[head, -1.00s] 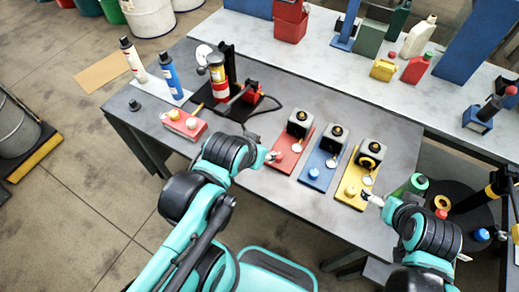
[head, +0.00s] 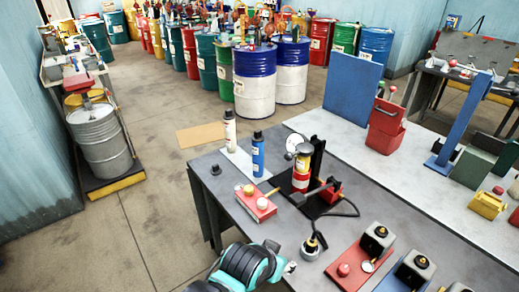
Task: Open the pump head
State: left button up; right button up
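Several drums with pump-like fittings on top stand in the background of the head view; a blue and white drum (head: 254,80) is among the nearest. A grey drum (head: 101,138) at the left has a fitting (head: 90,103) on top. I cannot tell which fitting is the pump head. My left gripper (head: 290,268) is at the front edge of the grey table (head: 225,178), left of the red tray (head: 350,262). It is small and partly hidden by its wrist, so its opening is unclear. It is far from the drums. My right gripper is out of view.
A blue panel (head: 352,84) stands behind. The floor left of the table is clear.

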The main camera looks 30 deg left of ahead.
aim_at(303, 149)
jog(key=u, duration=0.8)
jog(key=i+j+z, duration=0.3)
jog(key=i+j, duration=0.15)
jog(key=j, duration=0.2)
